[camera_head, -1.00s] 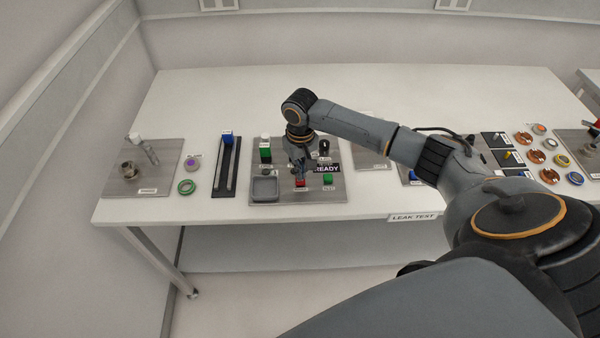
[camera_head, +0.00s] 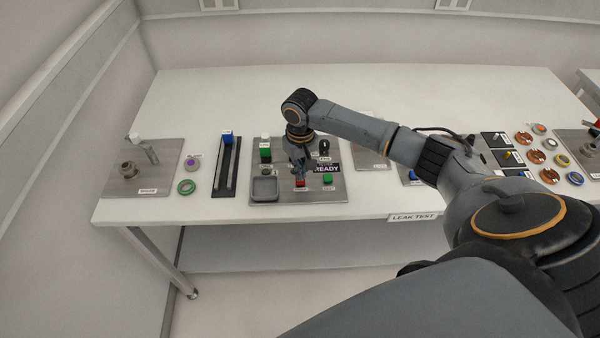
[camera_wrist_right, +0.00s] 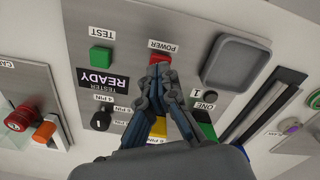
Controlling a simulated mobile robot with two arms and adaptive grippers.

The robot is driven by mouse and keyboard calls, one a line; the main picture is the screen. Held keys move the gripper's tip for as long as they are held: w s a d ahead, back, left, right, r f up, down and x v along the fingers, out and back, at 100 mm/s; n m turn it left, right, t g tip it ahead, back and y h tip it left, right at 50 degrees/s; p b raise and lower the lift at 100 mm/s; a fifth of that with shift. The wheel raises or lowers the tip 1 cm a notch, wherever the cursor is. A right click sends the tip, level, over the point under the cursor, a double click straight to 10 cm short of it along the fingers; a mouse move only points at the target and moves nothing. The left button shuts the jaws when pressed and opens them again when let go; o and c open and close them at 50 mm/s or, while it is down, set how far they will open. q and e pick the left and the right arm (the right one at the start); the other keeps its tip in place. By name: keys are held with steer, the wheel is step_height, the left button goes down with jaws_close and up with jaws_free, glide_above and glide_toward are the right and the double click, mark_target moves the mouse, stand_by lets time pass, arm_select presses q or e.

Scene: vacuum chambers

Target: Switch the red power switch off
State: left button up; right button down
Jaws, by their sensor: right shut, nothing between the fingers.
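The red power switch (camera_head: 301,183) sits at the front of the metal tester panel (camera_head: 323,199), in the middle of its front edge. In the right wrist view the red switch (camera_wrist_right: 159,58) shows beside the POWER label, partly covered by the fingertips. My right gripper (camera_head: 300,175) points down at the switch, its fingers shut with nothing between them. In the right wrist view the closed fingertips (camera_wrist_right: 158,70) are right at the switch; whether they touch it I cannot tell. My left gripper is not in view.
Close by on the panel are a green TEST button (camera_head: 328,178), a grey tray (camera_head: 265,188), a black knob (camera_head: 324,146) and a READY display (camera_head: 327,168). A slider track (camera_head: 228,165) stands to the left. Free table lies behind the panel.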

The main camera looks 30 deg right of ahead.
steer(key=shift+s+f+b, duration=0.1)
steer(key=shift+f+b, duration=0.25)
steer(key=shift+f, duration=0.8)
stand_by(0.4)
step_height(320, 180, up, 2)
steer(key=p, duration=0.2)
steer(key=shift+p, duration=0.3)
step_height(320, 180, up, 5)
steer(key=p, duration=0.6)
stand_by(0.3)
